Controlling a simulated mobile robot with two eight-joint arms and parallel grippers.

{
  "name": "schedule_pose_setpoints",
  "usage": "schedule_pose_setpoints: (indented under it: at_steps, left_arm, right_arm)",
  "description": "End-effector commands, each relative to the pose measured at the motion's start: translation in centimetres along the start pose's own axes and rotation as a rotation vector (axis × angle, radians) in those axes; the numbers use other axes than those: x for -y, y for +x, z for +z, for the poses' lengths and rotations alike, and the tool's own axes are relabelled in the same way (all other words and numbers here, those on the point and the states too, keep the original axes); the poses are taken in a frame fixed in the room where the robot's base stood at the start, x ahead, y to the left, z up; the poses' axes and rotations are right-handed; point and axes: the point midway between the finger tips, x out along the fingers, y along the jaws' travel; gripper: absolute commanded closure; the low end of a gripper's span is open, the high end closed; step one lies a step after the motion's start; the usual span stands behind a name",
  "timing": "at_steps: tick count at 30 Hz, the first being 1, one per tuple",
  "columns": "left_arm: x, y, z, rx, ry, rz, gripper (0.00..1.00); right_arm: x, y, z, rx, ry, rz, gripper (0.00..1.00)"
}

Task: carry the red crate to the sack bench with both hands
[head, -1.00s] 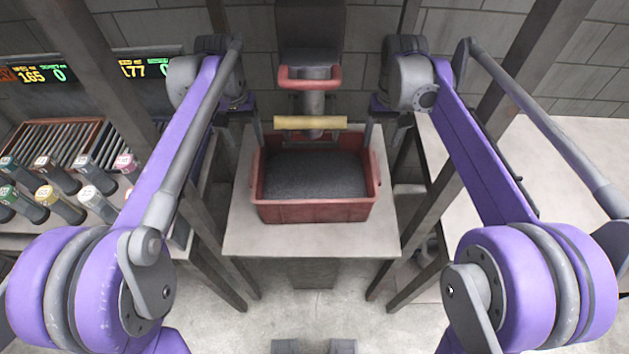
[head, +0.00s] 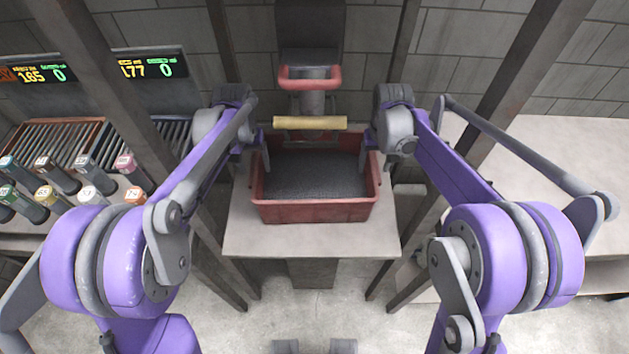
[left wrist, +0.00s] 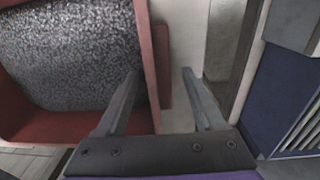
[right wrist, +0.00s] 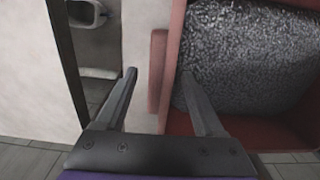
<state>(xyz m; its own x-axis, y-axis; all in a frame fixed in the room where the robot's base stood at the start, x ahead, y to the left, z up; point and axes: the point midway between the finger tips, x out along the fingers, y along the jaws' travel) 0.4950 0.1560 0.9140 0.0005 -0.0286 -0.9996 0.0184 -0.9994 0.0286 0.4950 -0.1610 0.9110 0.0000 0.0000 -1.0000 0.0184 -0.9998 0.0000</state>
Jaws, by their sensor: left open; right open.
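The red crate (head: 315,211) sits on a pale bench (head: 240,238) under a machine and holds dark grey granular material. My left gripper (head: 260,162) is at the crate's left side. In the left wrist view its open fingers (left wrist: 162,85) stand on either side of the crate's wall and side handle (left wrist: 163,65). My right gripper (head: 370,160) is at the crate's right side. In the right wrist view its open fingers (right wrist: 158,85) straddle the crate wall and handle (right wrist: 158,70). Contact cannot be told. The sack bench cannot be identified for certain.
A machine with a red handle (head: 310,78) and a yellow bar (head: 310,122) stands above the crate's back. Dark posts (head: 220,270) flank the bench. Several capped tubes (head: 95,203) lie at the left. A wide pale table (head: 560,185) is at the right.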

Motion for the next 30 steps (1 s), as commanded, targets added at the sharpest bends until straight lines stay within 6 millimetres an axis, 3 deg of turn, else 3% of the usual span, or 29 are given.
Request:
schedule_pose_setpoints:
  at_steps: [4,15,30]
  left_arm:
    - [0.00,-0.02,0.00,0.000,0.000,0.000,0.34]
    - [0.01,-0.03,0.00,0.000,0.000,0.000,1.00]
    - [-0.01,-0.05,-0.01,0.000,0.000,0.001,1.00]
  right_arm:
    - [0.00,-0.02,0.00,0.000,0.000,0.000,0.33]
    - [0.01,-0.04,0.00,0.000,0.000,0.000,1.00]
    - [-0.01,-0.05,0.00,0.000,0.000,0.000,1.00]
